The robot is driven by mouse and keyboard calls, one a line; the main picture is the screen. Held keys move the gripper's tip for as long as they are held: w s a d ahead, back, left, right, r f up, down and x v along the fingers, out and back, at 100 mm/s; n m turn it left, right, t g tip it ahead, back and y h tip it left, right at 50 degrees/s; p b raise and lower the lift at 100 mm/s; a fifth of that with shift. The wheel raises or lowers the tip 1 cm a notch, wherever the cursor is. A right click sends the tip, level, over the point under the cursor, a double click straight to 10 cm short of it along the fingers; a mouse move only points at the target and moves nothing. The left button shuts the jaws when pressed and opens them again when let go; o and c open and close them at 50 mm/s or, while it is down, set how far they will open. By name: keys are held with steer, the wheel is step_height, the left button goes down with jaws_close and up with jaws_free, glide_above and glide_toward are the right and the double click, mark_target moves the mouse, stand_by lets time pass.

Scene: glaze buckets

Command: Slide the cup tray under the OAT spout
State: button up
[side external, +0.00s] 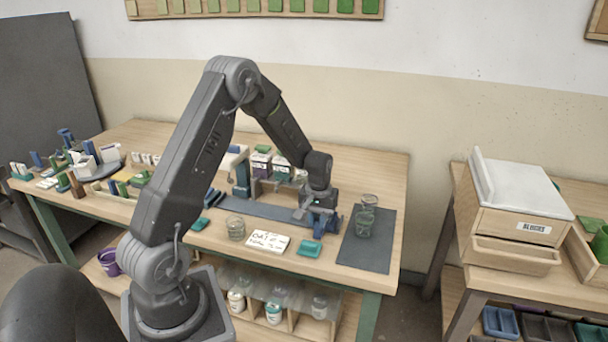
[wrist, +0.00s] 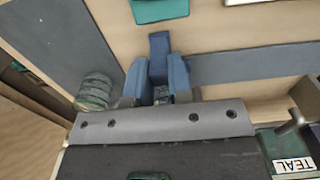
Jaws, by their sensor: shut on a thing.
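My gripper (side external: 322,222) is low over the bench at the right end of a long grey strip (side external: 275,210). In the wrist view its two blue fingers (wrist: 162,80) are shut on a blue block (wrist: 160,44). I cannot tell whether this block belongs to the cup tray; no tray is plainly visible. Labelled glaze buckets (side external: 261,163) stand behind the strip, left of my gripper, partly hidden by my arm. Their spouts are too small to tell apart. A TEAL label (wrist: 293,164) shows in the wrist view; no OAT spout label is readable.
Stacked glass cups (side external: 366,222) stand on a dark mat (side external: 378,255) just right of my gripper. Small items crowd the bench's left end.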

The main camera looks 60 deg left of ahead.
steer(key=shift+s+a, duration=2.75)
steer(key=shift+a, duration=0.05)
jaws_close()
steer(key=o, duration=0.7)
jaws_free()
step_height(320, 180, up, 7)
steer(key=s+d+r+m+t+y, duration=0.1)
steer(key=s+d+r+m, duration=0.1)
steer(key=d+r, duration=0.55)
steer(key=s+d+r+m+t, duration=0.1)
steer(key=d+r+m+t, duration=0.15)
steer(key=d+r, duration=0.5)
steer(key=s+d+r+m, duration=0.1)
steer(key=s+d, duration=0.2)
steer(key=d, duration=0.1)
steer(key=s+d+m+t, duration=0.1)
steer(key=s+d+m, duration=0.1)
steer(key=s+d, duration=0.2)
steer(key=s+d+r+m+t+h, duration=0.1)
steer(key=s+d, duration=0.3)
steer(key=shift+r+m, duration=0.25)
steer(key=shift+r, duration=0.1)
